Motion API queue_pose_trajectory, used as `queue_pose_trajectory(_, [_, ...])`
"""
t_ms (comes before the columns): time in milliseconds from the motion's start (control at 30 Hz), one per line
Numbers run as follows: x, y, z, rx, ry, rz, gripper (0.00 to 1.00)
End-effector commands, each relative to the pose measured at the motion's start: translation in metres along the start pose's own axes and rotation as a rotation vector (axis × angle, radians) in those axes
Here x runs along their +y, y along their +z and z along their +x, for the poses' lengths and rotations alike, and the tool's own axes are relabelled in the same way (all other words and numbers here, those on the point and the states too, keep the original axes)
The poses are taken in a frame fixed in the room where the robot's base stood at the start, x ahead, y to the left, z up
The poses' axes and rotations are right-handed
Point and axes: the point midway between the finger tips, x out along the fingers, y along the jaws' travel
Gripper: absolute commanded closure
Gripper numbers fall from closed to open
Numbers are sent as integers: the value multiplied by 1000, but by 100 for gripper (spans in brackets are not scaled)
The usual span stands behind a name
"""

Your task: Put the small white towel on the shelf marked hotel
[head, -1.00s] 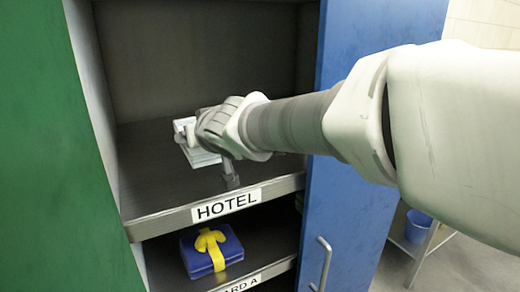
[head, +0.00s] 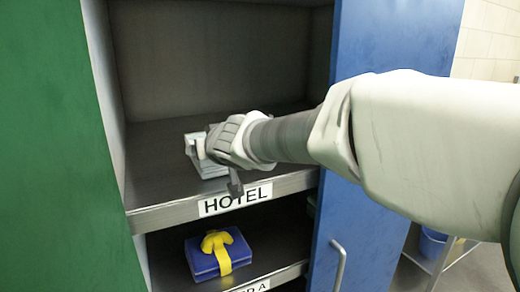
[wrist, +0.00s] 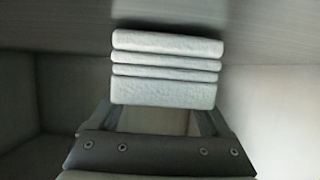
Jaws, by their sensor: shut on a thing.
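The small white towel (wrist: 165,68) is a folded stack of several layers, seen in the wrist view between the two fingers of my gripper (wrist: 152,118). In the head view the towel (head: 205,168) is partly hidden behind my gripper (head: 207,148). My gripper is shut on it, inside the compartment above the HOTEL label. The shelf marked HOTEL (head: 155,190) is a dark board with a white label (head: 235,199) on its front edge. The towel is over or on this board; I cannot tell whether it touches.
A green panel (head: 50,150) stands at left and a blue door with a handle (head: 375,220) at right. The back of the HOTEL shelf is empty. A blue bucket (head: 432,245) stands at far right.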

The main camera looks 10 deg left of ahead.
Motion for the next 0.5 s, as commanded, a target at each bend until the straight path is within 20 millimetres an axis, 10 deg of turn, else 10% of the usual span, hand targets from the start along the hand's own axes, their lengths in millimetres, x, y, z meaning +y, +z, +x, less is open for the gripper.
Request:
queue_pose_trajectory(167, [0, 3, 1, 1, 0, 0, 80])
queue_pose_trajectory(200, [0, 4, 1, 0, 0, 0, 17])
queue_pose_trajectory(300, [0, 2, 1, 0, 0, 0, 0])
queue_pose_trajectory(500, [0, 2, 1, 0, 0, 0, 0])
